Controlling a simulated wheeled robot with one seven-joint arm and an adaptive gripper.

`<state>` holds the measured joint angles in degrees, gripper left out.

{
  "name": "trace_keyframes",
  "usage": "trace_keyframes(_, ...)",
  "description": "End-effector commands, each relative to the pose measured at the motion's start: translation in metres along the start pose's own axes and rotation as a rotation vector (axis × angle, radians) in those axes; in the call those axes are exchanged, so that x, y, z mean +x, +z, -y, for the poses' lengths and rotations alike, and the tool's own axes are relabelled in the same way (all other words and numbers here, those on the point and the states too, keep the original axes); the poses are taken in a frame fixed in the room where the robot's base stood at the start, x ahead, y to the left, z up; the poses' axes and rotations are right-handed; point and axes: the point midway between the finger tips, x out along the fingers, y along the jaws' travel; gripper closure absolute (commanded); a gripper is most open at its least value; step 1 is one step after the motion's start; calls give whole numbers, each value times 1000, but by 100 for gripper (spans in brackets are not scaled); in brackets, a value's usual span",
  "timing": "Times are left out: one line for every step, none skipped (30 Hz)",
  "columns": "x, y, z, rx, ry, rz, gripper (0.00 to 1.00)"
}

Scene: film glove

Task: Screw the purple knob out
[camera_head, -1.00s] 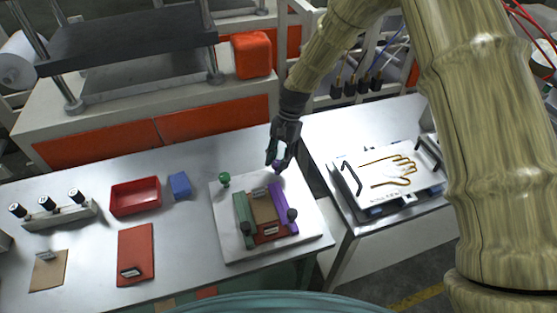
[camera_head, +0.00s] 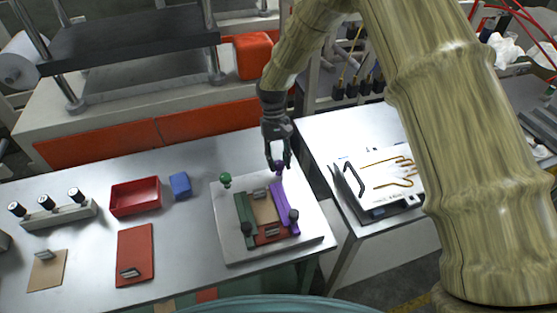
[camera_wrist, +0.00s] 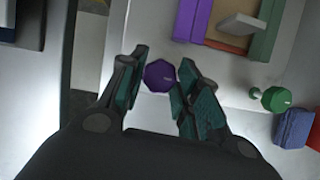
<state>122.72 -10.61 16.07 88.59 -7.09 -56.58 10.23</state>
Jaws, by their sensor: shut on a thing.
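The purple knob (camera_head: 280,167) stands at the far edge of the white plate. In the wrist view the purple knob (camera_wrist: 159,75) sits between the teal finger pads. My gripper (camera_head: 277,162) is over it from above, shut on it, with the right pad touching its side. I cannot tell how far the knob is screwed in, as its lower part is hidden. The purple bar (camera_head: 280,205) lies on the plate (camera_head: 232,246) just in front of the knob.
A blue block (camera_head: 180,185) and red tray (camera_head: 135,196) lie further left. A second table at right holds a white board (camera_head: 370,170) with handles.

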Motion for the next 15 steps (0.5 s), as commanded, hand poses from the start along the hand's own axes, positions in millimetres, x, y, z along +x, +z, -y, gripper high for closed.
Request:
trace_keyframes(0,0,0,-17,8,-1,91)
trace_keyframes(0,0,0,-27,12,-1,91)
trace_keyframes(0,0,0,-39,16,0,91)
trace_keyframes(0,0,0,-46,19,0,91)
trace_keyframes(0,0,0,-53,22,0,91)
trace_keyframes(0,0,0,-60,25,0,91)
trace_keyframes(0,0,0,-64,27,0,91)
trace_keyframes(0,0,0,-68,29,0,91)
trace_keyframes(0,0,0,-73,31,0,91)
trace_keyframes(0,0,0,-75,32,0,91)
trace_keyframes(0,0,0,-77,32,0,91)
trace_keyframes(0,0,0,-79,33,1,91)
trace_keyframes(0,0,0,-80,34,1,91)
trace_keyframes(0,0,0,-80,34,1,91)
trace_keyframes(0,0,0,-81,34,1,91)
